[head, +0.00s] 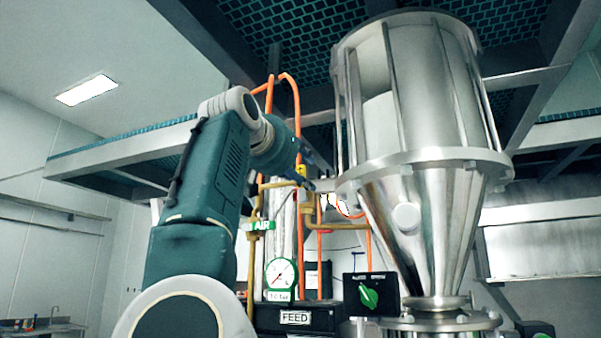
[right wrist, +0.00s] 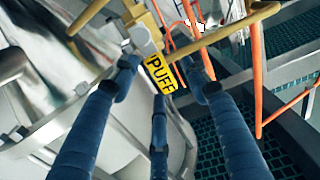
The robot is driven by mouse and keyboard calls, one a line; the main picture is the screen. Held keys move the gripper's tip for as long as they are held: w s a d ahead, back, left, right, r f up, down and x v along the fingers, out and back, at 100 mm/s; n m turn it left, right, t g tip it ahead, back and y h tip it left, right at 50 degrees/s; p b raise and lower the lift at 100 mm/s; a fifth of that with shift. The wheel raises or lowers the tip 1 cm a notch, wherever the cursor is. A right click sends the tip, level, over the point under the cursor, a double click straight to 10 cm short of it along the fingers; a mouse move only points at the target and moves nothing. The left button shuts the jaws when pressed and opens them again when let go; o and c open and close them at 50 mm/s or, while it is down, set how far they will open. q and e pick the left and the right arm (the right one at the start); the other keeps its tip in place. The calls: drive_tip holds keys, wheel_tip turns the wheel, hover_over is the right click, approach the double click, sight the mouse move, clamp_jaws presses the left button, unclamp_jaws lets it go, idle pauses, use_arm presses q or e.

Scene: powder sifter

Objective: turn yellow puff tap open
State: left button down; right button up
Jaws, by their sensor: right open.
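The yellow puff tap shows in the right wrist view as a yellow handle marked PUFF (right wrist: 160,76), hanging from a pale valve body (right wrist: 143,36) on brass pipe. In the head view only a small yellow patch (head: 301,171) of it shows beside my fingers. My right gripper (head: 312,182) reaches up to it from the left. In the wrist view my right gripper (right wrist: 165,74) is open, its blue fingers spread on both sides of the handle and below it. I cannot tell whether any finger touches it. My left gripper is not in view.
A large steel hopper (head: 420,170) stands close on the right of my gripper. Brass pipes (head: 255,225) and orange hoses (head: 297,110) run around the tap. An AIR tag (head: 262,226), a gauge (head: 281,273), a FEED box (head: 295,317) and a green knob (head: 369,295) sit below.

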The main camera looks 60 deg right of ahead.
drive_tip(key=s+a, duration=0.1)
drive_tip(key=a, duration=1.1)
drive_tip(key=shift+f, duration=0.1)
